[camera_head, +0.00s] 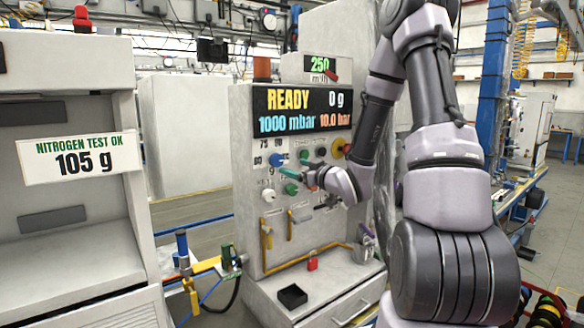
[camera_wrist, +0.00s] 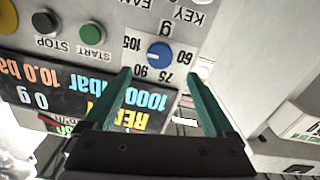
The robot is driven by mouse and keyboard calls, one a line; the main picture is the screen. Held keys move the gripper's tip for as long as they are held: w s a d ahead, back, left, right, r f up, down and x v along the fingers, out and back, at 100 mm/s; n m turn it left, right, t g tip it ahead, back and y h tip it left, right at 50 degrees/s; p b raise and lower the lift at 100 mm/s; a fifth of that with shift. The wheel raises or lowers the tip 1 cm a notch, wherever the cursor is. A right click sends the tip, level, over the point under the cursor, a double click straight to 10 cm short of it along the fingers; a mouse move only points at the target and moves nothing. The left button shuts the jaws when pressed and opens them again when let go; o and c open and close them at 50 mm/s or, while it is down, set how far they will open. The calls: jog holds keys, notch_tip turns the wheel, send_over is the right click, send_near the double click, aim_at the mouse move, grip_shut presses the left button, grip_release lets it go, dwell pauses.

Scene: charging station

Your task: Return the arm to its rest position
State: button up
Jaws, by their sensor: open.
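My arm (camera_head: 437,120) reaches from the right foreground up and over to the charging station's control panel (camera_head: 295,225). My gripper (camera_head: 297,175) is at the panel's knobs in the head view. In the wrist view my gripper (camera_wrist: 157,74) has its two teal fingers spread apart with nothing between them. A blue rotary knob (camera_wrist: 160,54) lies just beyond the fingertips, roughly centred between them. The knob also shows left of the fingers in the head view (camera_head: 276,160). Whether a finger touches the panel cannot be told.
The station display (camera_head: 300,109) reads READY, 0 g, 1000 mbar and 10.0 bar. Start (camera_wrist: 92,34) and stop (camera_wrist: 46,21) buttons are beside the knob. A black box (camera_head: 292,296) sits on the station's ledge.

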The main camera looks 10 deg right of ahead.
jog(key=s+d+r+m+g+h, duration=0.5)
jog(key=s+d+r+m+h, duration=0.15)
jog(key=s+r, duration=0.2)
jog(key=s+a+r+m+g+y, duration=0.1)
jog(key=s+a+r+m+g, duration=0.1)
jog(key=s, duration=0.8)
jog(key=s+a+r+m+g, duration=0.2)
jog(key=s, duration=0.9)
jog(key=shift+a+r+y, duration=0.35)
jog(key=shift+r, duration=0.05)
jog(key=shift+w, duration=0.1)
